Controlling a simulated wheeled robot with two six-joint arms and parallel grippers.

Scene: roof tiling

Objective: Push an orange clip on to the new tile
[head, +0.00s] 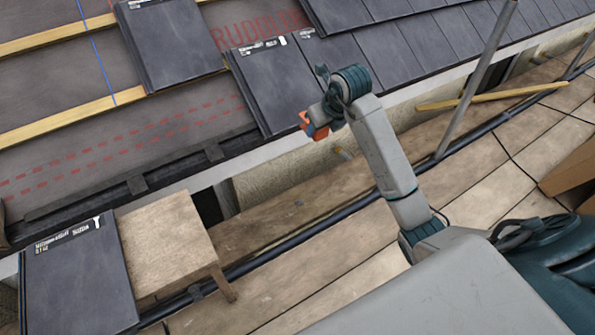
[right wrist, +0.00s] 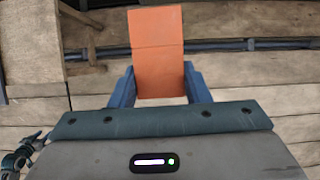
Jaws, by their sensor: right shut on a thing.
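My right gripper (head: 318,120) is shut on an orange clip (head: 308,124) and holds it just off the eave, near the lower right corner of a dark tile. In the right wrist view the clip (right wrist: 157,50) stands out between the two blue fingers (right wrist: 158,88). Dark tiles lie on the roof: one at the lower end of the laid rows (head: 275,85), and one higher up to its left (head: 170,45). The pictures do not tell for sure which is the new tile. My left gripper is not in view.
A wooden stand (head: 165,240) is on the plank walkway (head: 300,215), with a dark tile (head: 80,280) beside it. A grey scaffold pole (head: 478,80) rises to the right of my right arm. A cardboard box (head: 572,172) is at the right edge. Bare battens (head: 75,120) cross the roof membrane.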

